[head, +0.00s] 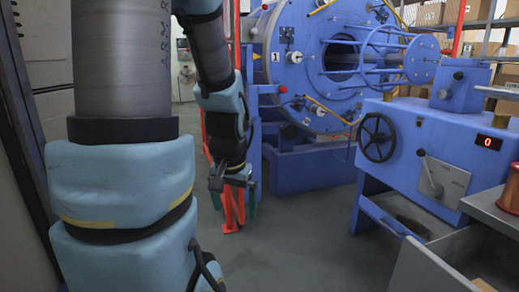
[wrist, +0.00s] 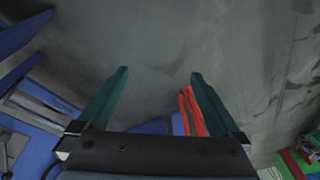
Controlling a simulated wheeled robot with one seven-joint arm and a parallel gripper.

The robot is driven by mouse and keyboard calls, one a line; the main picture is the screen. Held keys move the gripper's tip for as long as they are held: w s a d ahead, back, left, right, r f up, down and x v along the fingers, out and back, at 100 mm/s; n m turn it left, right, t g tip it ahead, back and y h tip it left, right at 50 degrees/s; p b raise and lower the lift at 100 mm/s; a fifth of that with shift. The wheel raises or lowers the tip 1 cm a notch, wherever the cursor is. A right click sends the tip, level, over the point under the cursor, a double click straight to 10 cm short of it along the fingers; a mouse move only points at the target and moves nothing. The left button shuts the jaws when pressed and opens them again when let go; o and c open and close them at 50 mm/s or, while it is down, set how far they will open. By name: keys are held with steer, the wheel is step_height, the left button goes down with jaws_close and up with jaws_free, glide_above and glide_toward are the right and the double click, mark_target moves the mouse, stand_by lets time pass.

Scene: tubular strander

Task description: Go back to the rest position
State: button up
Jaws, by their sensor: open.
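My gripper (head: 235,196) hangs at the end of my arm, left of centre in the head view, pointing down over the grey floor. In the wrist view my gripper (wrist: 158,85) shows its two green fingers spread wide apart with nothing between the tips. It is open and empty. In the head view the fingers are partly hidden by the wrist and overlap a red stand.
The blue strander (head: 305,65) stands behind my gripper. A blue control cabinet (head: 440,150) with a black handwheel (head: 377,137) is at right, near an open grey drawer (head: 430,270). A red stand (head: 229,210) is close to my gripper. The centre floor (head: 300,220) is clear.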

steer(key=s+r+n+p, duration=0.2)
steer(key=s+r+p, duration=0.1)
steer(key=r+p, duration=2.6)
steer(key=shift+a+g, duration=0.35)
steer(key=shift+g, duration=0.05)
